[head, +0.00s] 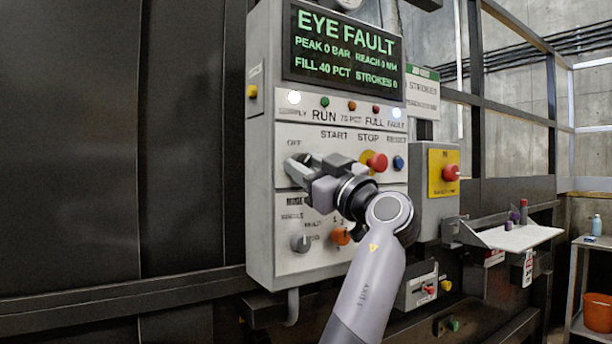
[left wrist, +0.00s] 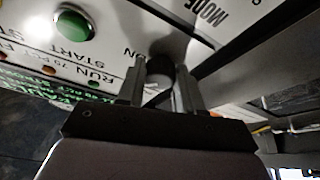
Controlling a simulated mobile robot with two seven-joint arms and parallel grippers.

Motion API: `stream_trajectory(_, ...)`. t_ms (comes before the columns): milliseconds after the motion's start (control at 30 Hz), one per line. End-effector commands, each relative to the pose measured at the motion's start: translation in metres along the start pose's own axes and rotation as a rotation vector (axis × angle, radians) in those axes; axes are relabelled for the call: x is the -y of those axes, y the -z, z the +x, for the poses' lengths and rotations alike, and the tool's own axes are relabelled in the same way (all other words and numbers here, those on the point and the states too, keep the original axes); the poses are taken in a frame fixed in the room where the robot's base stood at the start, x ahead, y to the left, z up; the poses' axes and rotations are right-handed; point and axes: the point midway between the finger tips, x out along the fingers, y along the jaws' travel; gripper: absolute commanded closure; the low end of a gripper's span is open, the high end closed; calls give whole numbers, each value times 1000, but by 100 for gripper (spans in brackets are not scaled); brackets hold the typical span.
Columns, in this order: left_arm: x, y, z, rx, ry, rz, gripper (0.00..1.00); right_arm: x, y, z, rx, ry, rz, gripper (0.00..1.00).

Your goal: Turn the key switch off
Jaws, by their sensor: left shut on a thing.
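The grey control panel (head: 262,215) faces me in the head view, with an "OFF" label at its left side. My left gripper (head: 296,170) is at the panel just below that label, its fingers pointing at the panel face. In the left wrist view the two fingers (left wrist: 160,84) stand on either side of the dark, round key switch (left wrist: 160,67), beside an "ON" label. The gripper is shut on the key switch. The gripper hides the switch in the head view, and I cannot tell the key's exact angle. My right gripper is not in view.
The screen (head: 343,50) reads "EYE FAULT". A red stop button (head: 377,162), a blue button (head: 398,163) and a green button (left wrist: 73,23) are close by. A grey knob (head: 300,242) and an orange knob (head: 341,236) sit below. A red emergency button (head: 451,173) is to the right.

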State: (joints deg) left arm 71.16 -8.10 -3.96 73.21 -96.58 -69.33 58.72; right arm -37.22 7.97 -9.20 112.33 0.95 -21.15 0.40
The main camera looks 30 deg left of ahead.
Motion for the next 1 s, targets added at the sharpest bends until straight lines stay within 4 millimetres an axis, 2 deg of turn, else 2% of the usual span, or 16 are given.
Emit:
stream_trajectory(600, -5, 3, 1, -15, 212, -510, 95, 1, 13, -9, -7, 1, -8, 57)
stream_trajectory(1000, -6, 2, 1, -19, 286, -691, 95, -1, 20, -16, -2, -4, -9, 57)
